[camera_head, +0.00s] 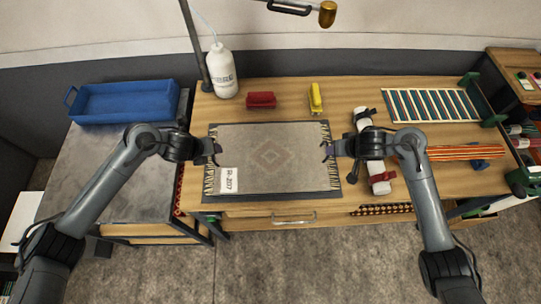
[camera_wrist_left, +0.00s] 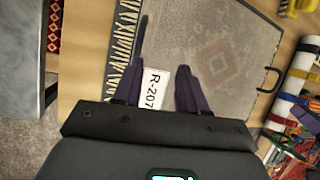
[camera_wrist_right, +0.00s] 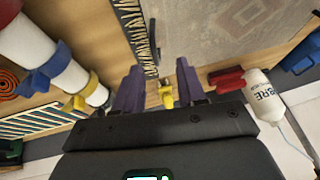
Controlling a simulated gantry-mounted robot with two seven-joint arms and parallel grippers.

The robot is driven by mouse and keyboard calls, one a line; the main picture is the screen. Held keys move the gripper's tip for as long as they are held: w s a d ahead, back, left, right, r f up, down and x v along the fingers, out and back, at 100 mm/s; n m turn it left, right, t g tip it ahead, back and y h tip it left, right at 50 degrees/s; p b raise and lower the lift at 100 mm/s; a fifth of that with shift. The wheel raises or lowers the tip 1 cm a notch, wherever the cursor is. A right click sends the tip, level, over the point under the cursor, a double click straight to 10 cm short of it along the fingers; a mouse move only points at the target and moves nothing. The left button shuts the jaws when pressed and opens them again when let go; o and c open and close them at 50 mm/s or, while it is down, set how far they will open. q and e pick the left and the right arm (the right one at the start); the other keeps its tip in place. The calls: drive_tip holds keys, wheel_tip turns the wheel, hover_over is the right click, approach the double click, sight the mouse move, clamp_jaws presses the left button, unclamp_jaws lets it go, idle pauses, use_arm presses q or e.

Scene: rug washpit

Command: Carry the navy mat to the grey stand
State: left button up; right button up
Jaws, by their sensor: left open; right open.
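The navy mat (camera_head: 280,197) lies flat on the wooden table, with a fringed grey-beige rug (camera_head: 270,135) on it. A white label R-207 (camera_head: 229,180) lies at the rug's front left corner. My left gripper (camera_head: 216,153) is open at the mat's left edge; in the left wrist view a dark upright handle (camera_wrist_left: 143,38) shows by its fingers. My right gripper (camera_head: 326,151) is open at the right edge, with a similar handle (camera_wrist_right: 153,42) by its fingers in the right wrist view. I cannot tell whether either touches. The grey stand (camera_head: 112,175) is at left, its front top bare.
A blue tray (camera_head: 125,103) covers the stand's back. A pole (camera_head: 192,38) rises at the table's back left.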

use_arm(q)
drive_tip(key=a, duration=0.2)
drive_tip(key=a+r+m, duration=0.1)
drive_tip(key=shift+w+a+g, duration=0.1)
drive_tip(key=shift+w+g, duration=0.2)
drive_tip(key=shift+w, duration=0.1)
use_arm(e)
drive_tip(key=shift+w+d+r, duration=0.3)
drive_tip(key=shift+d+r, duration=0.2)
drive_tip(key=shift+d, duration=0.2)
use_arm(q)
drive_tip(key=shift+x, duration=5.4)
use_arm(e)
drive_tip(key=shift+x, duration=5.4)
use_arm(q)
drive_tip(key=shift+a, duration=0.15)
use_arm(e)
drive_tip(key=shift+s+a, duration=0.1)
drive_tip(key=shift+s, duration=0.05)
use_arm(q)
clamp_jaws()
use_arm(e)
clamp_jaws()
